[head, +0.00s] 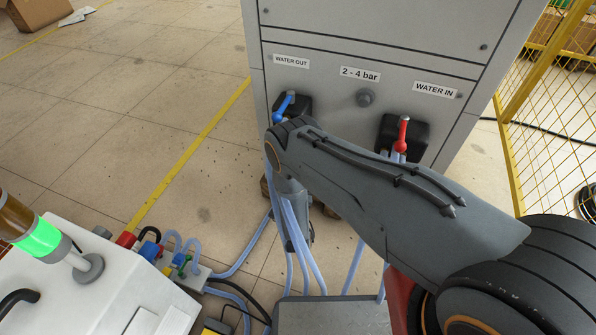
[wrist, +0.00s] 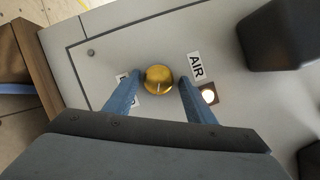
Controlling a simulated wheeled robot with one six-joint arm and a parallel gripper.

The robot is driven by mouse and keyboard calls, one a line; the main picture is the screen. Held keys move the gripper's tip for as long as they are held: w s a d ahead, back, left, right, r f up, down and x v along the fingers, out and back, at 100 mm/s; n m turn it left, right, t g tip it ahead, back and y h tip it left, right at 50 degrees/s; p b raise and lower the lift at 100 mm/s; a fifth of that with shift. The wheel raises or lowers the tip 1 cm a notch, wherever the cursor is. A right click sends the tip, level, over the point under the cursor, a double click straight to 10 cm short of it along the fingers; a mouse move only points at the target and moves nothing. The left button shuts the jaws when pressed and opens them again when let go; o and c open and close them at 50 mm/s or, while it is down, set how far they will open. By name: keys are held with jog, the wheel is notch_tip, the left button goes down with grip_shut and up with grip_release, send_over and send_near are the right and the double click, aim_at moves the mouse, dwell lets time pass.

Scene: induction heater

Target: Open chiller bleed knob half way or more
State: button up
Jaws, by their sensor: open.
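The round gold knob (wrist: 158,80) with a pale index line shows in the wrist view on a grey panel (wrist: 120,40). A label below it is partly covered by my left finger; only its last letter or so shows. My gripper (wrist: 160,84) is open, with one blue finger on each side of the knob. Gaps show between the fingers and the knob, and I cannot tell whether either touches it. In the head view my arm hides most of the gripper, and the knob is not seen there.
An AIR label (wrist: 196,65) and a lit white button (wrist: 208,94) sit right of the knob. A dark block (wrist: 285,35) juts out at upper right. In the head view, a grey cabinet (head: 330,100) has a blue valve (head: 284,102) and a red valve (head: 403,134). Blue hoses (head: 238,262) run below.

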jog(key=s+f+p, duration=0.1)
jog(key=s, duration=0.6)
jog(key=shift+s+f, duration=0.15)
jog(key=shift+s, duration=0.15)
